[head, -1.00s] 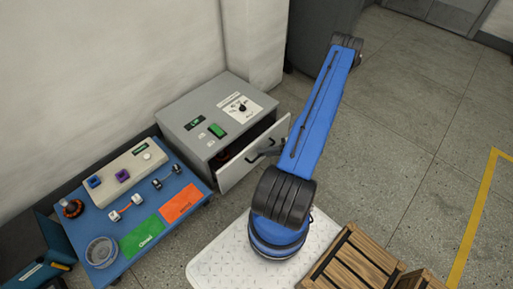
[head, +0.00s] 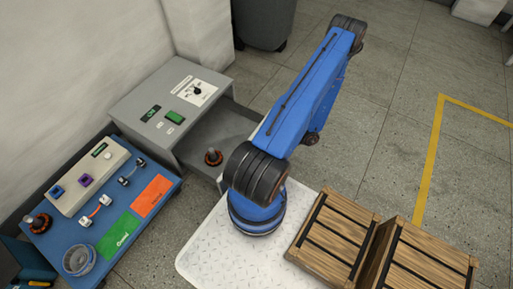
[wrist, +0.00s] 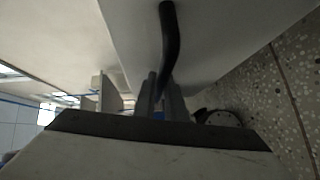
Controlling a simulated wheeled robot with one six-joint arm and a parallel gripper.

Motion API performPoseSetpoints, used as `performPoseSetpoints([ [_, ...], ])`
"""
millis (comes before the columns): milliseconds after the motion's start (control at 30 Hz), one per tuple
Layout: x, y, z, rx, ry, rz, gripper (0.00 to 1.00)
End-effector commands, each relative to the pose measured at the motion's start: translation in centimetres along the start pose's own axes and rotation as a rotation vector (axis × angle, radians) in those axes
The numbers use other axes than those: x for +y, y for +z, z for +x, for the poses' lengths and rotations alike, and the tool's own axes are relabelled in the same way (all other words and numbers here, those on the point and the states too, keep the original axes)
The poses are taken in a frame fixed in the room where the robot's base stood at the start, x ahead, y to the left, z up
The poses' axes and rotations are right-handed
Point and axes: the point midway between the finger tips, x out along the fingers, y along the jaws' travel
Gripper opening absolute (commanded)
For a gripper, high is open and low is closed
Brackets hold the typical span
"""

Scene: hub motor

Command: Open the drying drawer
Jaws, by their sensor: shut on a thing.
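The drying drawer (head: 222,126) stands well out of its grey cabinet (head: 135,98) in the head view. My gripper is hidden in the head view.
A blue bench (head: 70,235) left of the cabinet carries green and orange mats, a round clear dish (head: 79,259) and small parts. Wooden crates (head: 335,235) stand at lower right. A dark bin (head: 265,22) stands behind. Floor to the right is clear.

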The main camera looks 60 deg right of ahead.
Motion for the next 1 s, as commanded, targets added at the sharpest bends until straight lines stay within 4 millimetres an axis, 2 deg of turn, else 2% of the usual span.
performPoseSetpoints([
  [467, -0.13, 0.04, -0.18, -0.002, -0.003, -0.001, 0.0],
  [500, -0.13, 0.04, -0.18, -0.002, -0.003, -0.001, 0.16],
  [567, -0.12, 0.04, -0.18, -0.002, -0.003, -0.001, 0.3],
  [867, -0.06, -0.02, -0.18, -0.001, -0.001, 0.0, 0.3],
  [1000, -0.08, 0.0, -1.02, -0.002, -0.002, -0.001, 0.3],
])
